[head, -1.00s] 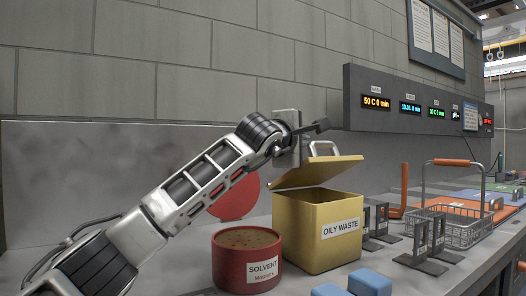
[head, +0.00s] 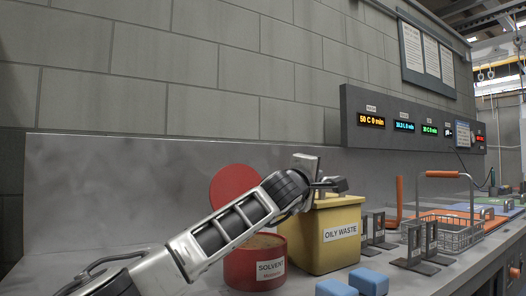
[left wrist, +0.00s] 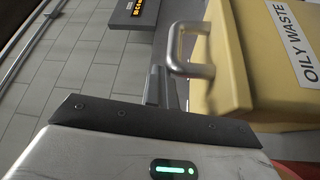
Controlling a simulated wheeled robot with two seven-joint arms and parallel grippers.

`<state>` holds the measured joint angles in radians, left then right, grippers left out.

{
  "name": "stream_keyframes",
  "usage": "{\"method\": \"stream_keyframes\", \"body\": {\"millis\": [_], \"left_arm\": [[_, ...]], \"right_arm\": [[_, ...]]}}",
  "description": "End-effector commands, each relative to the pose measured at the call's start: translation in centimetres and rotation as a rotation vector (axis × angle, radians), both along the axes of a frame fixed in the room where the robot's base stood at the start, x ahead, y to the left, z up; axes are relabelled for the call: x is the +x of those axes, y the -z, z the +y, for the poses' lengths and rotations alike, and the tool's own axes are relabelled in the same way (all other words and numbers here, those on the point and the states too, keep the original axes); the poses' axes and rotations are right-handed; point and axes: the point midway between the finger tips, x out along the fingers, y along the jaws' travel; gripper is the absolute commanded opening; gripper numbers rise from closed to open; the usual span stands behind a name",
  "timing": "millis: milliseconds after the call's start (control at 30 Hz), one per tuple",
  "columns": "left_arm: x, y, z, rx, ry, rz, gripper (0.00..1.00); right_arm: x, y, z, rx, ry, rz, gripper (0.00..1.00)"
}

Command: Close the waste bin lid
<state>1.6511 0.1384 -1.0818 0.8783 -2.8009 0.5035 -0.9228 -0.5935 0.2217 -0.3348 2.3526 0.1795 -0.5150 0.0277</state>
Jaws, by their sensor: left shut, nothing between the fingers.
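The yellow waste bin (head: 325,254), labelled OILY WASTE, stands on the bench. Its yellow lid (head: 348,199) lies nearly level on the bin's top; my gripper hides part of it, so I cannot tell whether a small gap is left. My left gripper (head: 338,185) is shut and empty just above the lid. In the left wrist view the lid's metal handle (left wrist: 190,52) stands close beside the shut fingers (left wrist: 154,86), which do not grasp it. My right gripper is not in view.
A red solvent tin (head: 254,268) stands left of the bin, with a round red lid (head: 234,184) upright behind it. Blue blocks (head: 368,281) lie in front. Dark metal stands (head: 418,246) and a wire basket (head: 457,234) are at the right.

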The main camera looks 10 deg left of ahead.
Motion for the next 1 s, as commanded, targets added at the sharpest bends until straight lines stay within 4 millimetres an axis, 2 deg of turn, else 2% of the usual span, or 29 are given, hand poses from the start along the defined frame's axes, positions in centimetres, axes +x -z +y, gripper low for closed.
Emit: {"method": "stream_keyframes", "body": {"millis": [33,467,567,633,700,800,1000], "left_arm": [[0.0,0.7,-0.5,0.004,0.006,0.009,0.0],[0.0,0.6,-0.7,0.005,0.008,0.014,0.0],[0.0,-0.6,-0.6,0.003,0.008,0.011,0.0],[-0.1,-2.2,-0.4,0.003,0.006,0.005,0.0],[-0.4,-3.7,-0.3,0.002,0.006,0.0,0.0],[-2.1,-5.3,-0.3,0.002,0.006,-0.002,0.0],[-5.4,-9.4,-0.3,0.002,0.003,-0.005,0.0]], "right_arm": [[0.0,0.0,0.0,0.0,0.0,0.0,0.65],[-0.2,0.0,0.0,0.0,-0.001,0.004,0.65],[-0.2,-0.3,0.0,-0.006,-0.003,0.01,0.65],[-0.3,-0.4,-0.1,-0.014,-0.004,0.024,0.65],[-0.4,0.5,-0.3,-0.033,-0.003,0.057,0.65],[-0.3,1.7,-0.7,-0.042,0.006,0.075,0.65],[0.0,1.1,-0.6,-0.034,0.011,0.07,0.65]]}}
